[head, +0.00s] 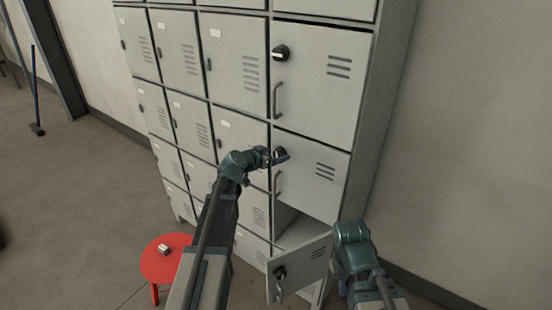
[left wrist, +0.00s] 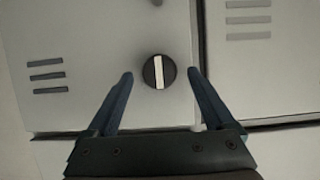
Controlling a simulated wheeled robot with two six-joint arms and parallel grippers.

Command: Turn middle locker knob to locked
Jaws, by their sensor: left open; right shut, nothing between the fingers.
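The middle locker door (head: 312,172) is shut, with a black round knob (left wrist: 159,71) at its edge. The knob's white bar stands upright in the left wrist view, in line with the picture's vertical. In the head view my left gripper (head: 279,156) is at this knob and covers much of it. In the left wrist view my left gripper (left wrist: 161,76) is open, with one finger on each side of the knob and visible gaps between. My right gripper (head: 352,236) is low at the right, beside the open lower door; its fingertips are hidden.
The upper locker's knob (head: 281,52) has its white bar lying sideways. The lower locker door (head: 300,266) hangs open towards me near my right arm. A red stool (head: 160,266) with a small object on it stands at lower left. Bare wall is at right.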

